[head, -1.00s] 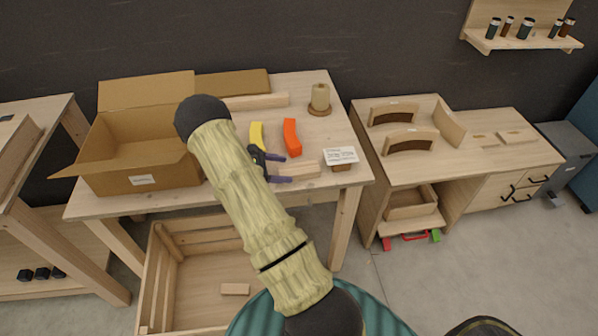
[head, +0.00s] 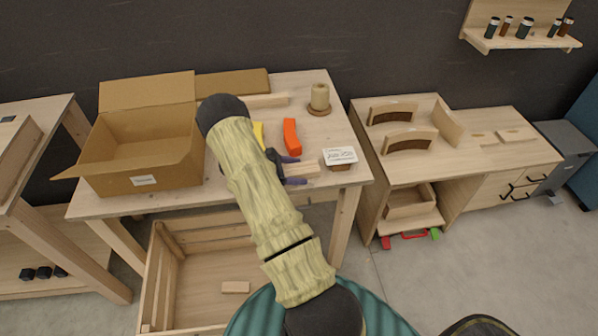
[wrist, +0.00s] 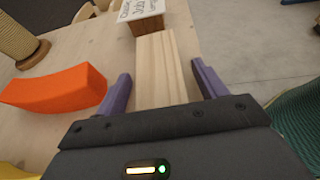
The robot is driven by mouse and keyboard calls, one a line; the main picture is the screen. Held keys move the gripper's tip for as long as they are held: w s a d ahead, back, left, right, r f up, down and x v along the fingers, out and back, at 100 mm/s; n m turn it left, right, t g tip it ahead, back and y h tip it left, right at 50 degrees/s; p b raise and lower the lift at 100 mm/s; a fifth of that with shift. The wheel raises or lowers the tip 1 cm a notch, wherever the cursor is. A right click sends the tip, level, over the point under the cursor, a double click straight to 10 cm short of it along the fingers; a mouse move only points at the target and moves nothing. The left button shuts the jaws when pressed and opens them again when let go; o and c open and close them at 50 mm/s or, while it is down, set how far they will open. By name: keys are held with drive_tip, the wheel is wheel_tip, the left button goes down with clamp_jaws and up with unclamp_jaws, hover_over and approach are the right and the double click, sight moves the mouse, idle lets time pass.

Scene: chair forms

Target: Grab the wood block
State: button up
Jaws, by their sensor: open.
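The wood block (wrist: 160,68) is a pale, straight-grained bar lying on the table. In the wrist view it lies lengthwise between the two purple fingers of my gripper (wrist: 160,90), with a gap on each side. My gripper is open and empty, its fingers pointing along the block. In the head view my gripper (head: 292,170) is at the table's front right, with the block (head: 307,169) partly hidden by it. How high the fingers are above the tabletop is hard to tell.
An orange curved piece (wrist: 55,88) lies left of my gripper in the wrist view. A small labelled box (wrist: 142,16) stands just beyond the block. A twine spool (head: 320,97) stands at the back, and an open cardboard box (head: 141,181) sits at the left.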

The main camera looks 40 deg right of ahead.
sight(295, 169)
drive_tip(key=c, duration=1.1)
drive_tip(key=shift+r, duration=0.15)
wheel_tip(295, 169, up, 10)
drive_tip(key=shift+f+b, duration=0.15)
drive_tip(key=shift+b, duration=0.3)
